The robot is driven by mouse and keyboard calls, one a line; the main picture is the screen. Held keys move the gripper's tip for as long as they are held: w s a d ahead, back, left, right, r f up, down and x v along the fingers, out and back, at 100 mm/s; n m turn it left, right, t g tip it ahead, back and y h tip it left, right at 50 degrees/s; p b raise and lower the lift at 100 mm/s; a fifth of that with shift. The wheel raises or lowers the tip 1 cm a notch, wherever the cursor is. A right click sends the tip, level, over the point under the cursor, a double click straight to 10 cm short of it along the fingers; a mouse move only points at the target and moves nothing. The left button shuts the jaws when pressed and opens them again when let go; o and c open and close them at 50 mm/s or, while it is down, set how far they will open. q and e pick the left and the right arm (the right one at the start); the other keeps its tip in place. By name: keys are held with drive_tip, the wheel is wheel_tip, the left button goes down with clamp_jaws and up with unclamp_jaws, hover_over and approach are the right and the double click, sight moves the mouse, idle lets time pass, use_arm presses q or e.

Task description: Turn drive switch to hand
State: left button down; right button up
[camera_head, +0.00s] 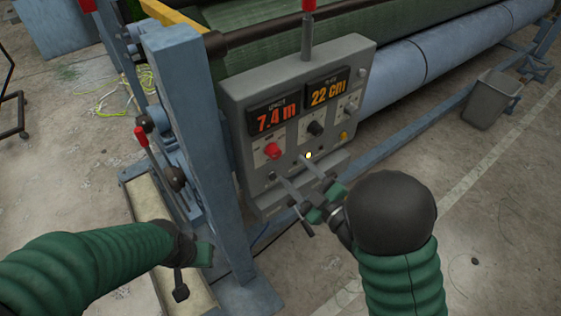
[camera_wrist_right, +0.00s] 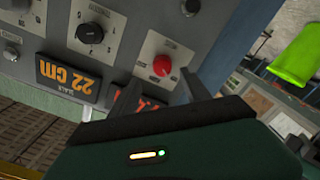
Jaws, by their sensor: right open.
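A grey control panel (camera_head: 240,100) stands in front of me in the head view. A red knob (camera_head: 272,150) sits at its lower left on a pale plate and shows in the right wrist view (camera_wrist_right: 162,66). A black knob (camera_head: 315,128) is right of it and also shows in the wrist view (camera_wrist_right: 90,33). The labels are too small to read, so I cannot tell which is the drive switch. My right gripper (camera_head: 291,168) is open and empty, its fingers apart just below and in front of the red knob. My left gripper (camera_head: 190,272) hangs low left, away from the panel; its jaw opening is unclear.
The panel shows a "7.4 m" display (camera_head: 277,116) and a "22 cm" display (camera_head: 327,92), with a lit yellow lamp (camera_head: 308,155). A blue post (camera_head: 190,130) stands close on its left, with a red-handled lever (camera_head: 142,138) beyond. A grey bin (camera_head: 491,98) stands far right.

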sight(276, 155)
drive_tip(key=x, duration=0.5)
drive_tip(key=a+x, duration=0.1)
drive_tip(key=x, duration=0.2)
drive_tip(key=shift+s+p, duration=0.35)
drive_tip(key=shift+d, duration=0.5)
drive_tip(key=shift+c, duration=0.2)
drive_tip(key=shift+a+r, duration=0.1)
drive_tip(key=shift+a, duration=0.1)
clamp_jaws()
